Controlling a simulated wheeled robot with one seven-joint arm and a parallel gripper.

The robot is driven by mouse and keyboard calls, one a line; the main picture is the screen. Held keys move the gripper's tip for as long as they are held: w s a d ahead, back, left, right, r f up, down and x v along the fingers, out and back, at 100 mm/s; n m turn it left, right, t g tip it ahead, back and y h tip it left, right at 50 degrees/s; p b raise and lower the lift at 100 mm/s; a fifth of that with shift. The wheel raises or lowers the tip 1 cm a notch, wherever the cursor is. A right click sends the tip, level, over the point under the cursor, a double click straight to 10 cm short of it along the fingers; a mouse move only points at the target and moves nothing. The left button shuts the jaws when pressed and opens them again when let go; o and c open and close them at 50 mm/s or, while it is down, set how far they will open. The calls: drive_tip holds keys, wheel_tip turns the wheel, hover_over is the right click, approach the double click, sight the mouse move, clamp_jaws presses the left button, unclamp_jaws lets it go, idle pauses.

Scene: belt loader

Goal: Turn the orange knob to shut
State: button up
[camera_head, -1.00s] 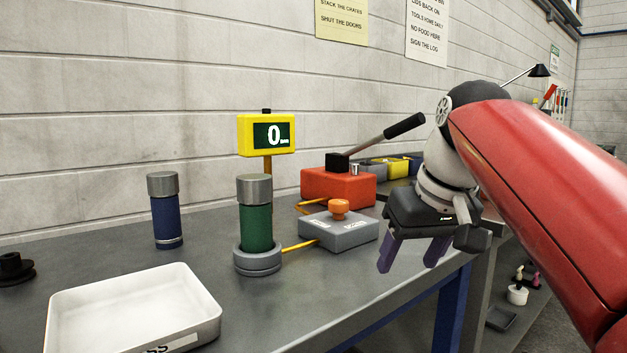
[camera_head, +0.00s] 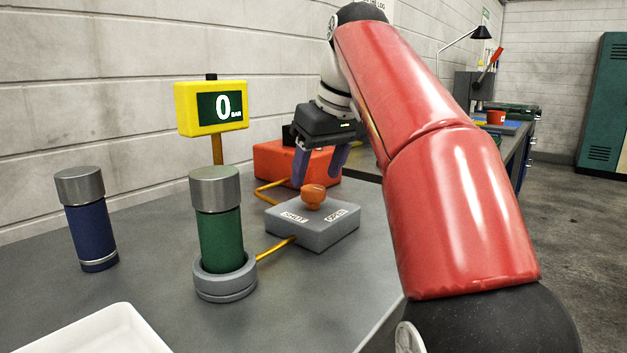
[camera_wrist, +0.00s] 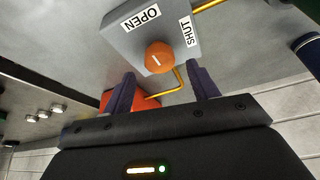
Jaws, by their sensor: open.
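The orange knob (camera_head: 313,195) sits on top of a grey valve box (camera_head: 325,236) with a SHUT label on its left and an OPEN label on its right. In the wrist view the knob (camera_wrist: 159,56) shows a pale line on its top, pointing between the two labels' sides; its exact setting is hard to tell. My gripper (camera_head: 318,168) is open and empty, just behind and above the knob in the head view. In the wrist view its two purple fingers (camera_wrist: 163,80) point toward the knob, which lies just beyond the fingertips, apparently untouched.
A green cylinder (camera_head: 221,240) stands in a grey ring socket joined to the box by a yellow pipe. A blue cylinder (camera_head: 92,238), a yellow gauge (camera_head: 185,110) reading 0 bar and a white tray (camera_head: 112,335) are left. An orange-red pump (camera_head: 268,160) stands behind my gripper.

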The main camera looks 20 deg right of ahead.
sight(313, 187)
drive_tip(key=shift+x, duration=1.5)
drive_tip(key=shift+c, duration=0.3)
drive_tip(key=c, duration=0.9)
